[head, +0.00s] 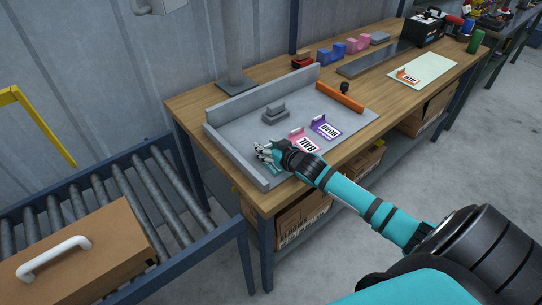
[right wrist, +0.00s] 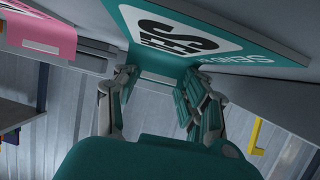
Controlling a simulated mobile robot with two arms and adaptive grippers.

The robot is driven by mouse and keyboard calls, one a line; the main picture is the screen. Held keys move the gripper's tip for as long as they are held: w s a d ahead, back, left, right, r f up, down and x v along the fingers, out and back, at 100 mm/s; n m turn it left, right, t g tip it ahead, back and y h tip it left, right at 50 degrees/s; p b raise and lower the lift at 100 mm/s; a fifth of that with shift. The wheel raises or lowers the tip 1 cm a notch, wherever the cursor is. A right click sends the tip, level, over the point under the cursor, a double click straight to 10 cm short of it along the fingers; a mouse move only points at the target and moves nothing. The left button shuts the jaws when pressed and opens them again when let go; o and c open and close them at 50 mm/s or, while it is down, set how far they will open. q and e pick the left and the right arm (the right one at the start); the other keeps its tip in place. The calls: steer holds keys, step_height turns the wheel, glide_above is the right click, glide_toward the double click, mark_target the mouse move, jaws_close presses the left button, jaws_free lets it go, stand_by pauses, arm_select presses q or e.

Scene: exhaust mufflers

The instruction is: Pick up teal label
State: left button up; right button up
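The teal label (head: 273,169) lies on the grey tray at its front left corner, mostly hidden under my right gripper (head: 264,153). In the right wrist view the teal label (right wrist: 228,28) fills the top, with a white panel, black letters and a raised teal end. My right gripper (right wrist: 158,88) has its fingers apart, one on each side of that raised end. I cannot tell whether they touch it. My left gripper is not in view.
Beside it lie a pink RAIL label (head: 305,144) and a purple ROAD label (head: 325,127). A grey stepped block (head: 275,112) and an orange bar (head: 340,97) are on the tray (head: 235,125). A roller conveyor (head: 120,205) with a cardboard box (head: 80,250) stands left.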

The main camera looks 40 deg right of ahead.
steer(key=shift+c, duration=0.7)
